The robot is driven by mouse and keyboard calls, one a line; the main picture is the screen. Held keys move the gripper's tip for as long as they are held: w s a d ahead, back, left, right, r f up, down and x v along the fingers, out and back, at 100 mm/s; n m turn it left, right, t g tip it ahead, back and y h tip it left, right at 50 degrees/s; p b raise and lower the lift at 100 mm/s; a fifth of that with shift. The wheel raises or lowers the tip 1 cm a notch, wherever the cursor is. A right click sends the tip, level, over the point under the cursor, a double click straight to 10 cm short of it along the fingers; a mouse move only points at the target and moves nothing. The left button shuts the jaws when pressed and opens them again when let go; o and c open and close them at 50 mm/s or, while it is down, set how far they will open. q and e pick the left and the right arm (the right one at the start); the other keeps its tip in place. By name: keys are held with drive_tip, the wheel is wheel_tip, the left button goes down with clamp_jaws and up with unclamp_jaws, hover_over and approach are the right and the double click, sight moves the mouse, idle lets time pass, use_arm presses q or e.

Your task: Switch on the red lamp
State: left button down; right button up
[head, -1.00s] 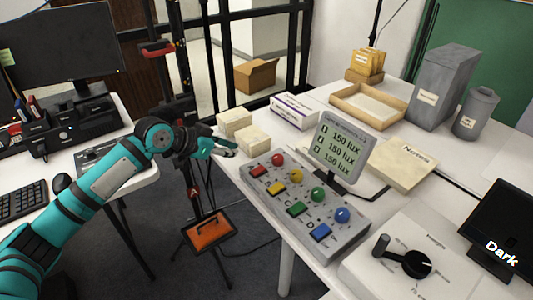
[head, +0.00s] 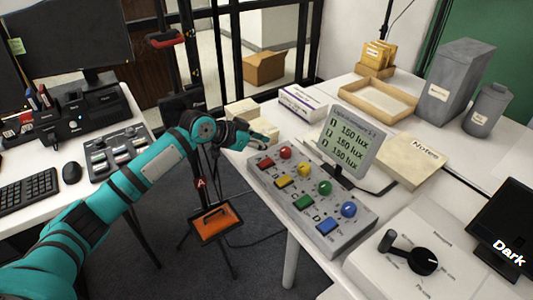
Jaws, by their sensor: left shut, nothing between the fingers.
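A grey control box (head: 345,249) lies on the white table. It carries a row of red, yellow, green and blue square buttons, with round domes in matching colours beside them. The red square button (head: 266,162) and the red dome (head: 285,153) are at its far left end. I cannot tell whether the red dome is lit. My left gripper (head: 264,145) is shut and empty, just behind and left of the red dome, seemingly apart from it. My right gripper is not in view.
A display (head: 347,142) reading several 150 lux lines stands behind the box. Cream blocks (head: 240,110) stand behind my left gripper. A dial unit (head: 415,258) and a dark screen reading "Dark" (head: 505,232) are at right. A floor gap separates the two tables.

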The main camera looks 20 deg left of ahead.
sight(263, 165)
use_arm(q)
drive_tip(key=shift+w+d+f, duration=0.15)
drive_tip(key=shift+w+f, duration=0.1)
drive_tip(key=shift+f, duration=0.55)
drive_tip(key=shift+w+d+f, duration=0.2)
drive_tip(key=shift+f, duration=0.6)
drive_tip(key=shift+w+d+f, duration=0.15)
drive_tip(key=shift+w+f, duration=0.1)
drive_tip(key=shift+f, duration=0.55)
drive_tip(key=shift+r+p, duration=0.1)
drive_tip(key=shift+p, duration=0.25)
drive_tip(key=shift+w+d+g+y+p, duration=0.15)
drive_tip(key=shift+g+y+p, duration=0.15)
drive_tip(key=shift+p, duration=0.25)
drive_tip(key=shift+f+b, duration=0.35)
drive_tip(key=shift+b, duration=0.05)
drive_tip(key=shift+s+a+p, duration=0.5)
drive_tip(key=shift+s+a, duration=0.1)
drive_tip(key=shift+s, duration=0.1)
